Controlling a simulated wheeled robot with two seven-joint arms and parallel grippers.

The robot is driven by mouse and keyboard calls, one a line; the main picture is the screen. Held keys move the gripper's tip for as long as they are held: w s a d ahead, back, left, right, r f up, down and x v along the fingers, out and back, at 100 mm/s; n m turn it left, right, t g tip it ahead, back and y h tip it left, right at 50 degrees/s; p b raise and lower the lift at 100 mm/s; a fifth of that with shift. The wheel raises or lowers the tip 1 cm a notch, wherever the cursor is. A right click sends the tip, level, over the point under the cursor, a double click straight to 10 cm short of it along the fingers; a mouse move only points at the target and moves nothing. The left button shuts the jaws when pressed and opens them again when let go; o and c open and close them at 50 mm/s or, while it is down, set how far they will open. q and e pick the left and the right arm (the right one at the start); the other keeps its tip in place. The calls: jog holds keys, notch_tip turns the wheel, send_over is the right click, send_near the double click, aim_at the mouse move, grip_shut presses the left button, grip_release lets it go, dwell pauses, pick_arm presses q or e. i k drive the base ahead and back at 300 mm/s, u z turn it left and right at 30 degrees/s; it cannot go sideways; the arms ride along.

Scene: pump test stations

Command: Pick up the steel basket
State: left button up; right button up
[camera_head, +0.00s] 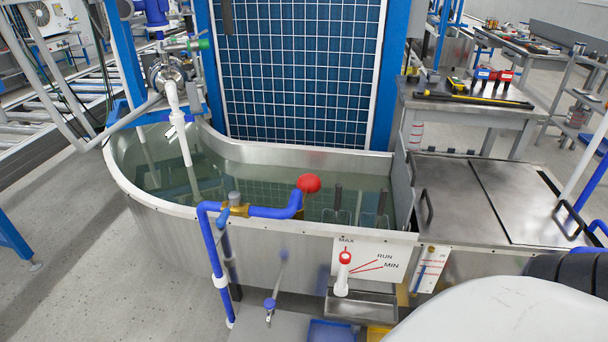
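A large steel tank (290,243) with water in it fills the middle of the head view. Inside it, two dark upright handles (338,197) rise at the right end, with thin wire loops below them. They look like parts of the steel basket, but the water and the tank's front wall hide most of its shape, so I cannot tell its outline. A pale grid also shows through the water to their left. Neither of my grippers is in view.
A steel-topped bench (463,198) with black handles adjoins on the right. The floor (70,270) at left is mostly clear.

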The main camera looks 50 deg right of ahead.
aim_at(338, 186)
jog(key=z, duration=0.5)
jog(key=i, duration=1.1)
jog(key=z, duration=0.85)
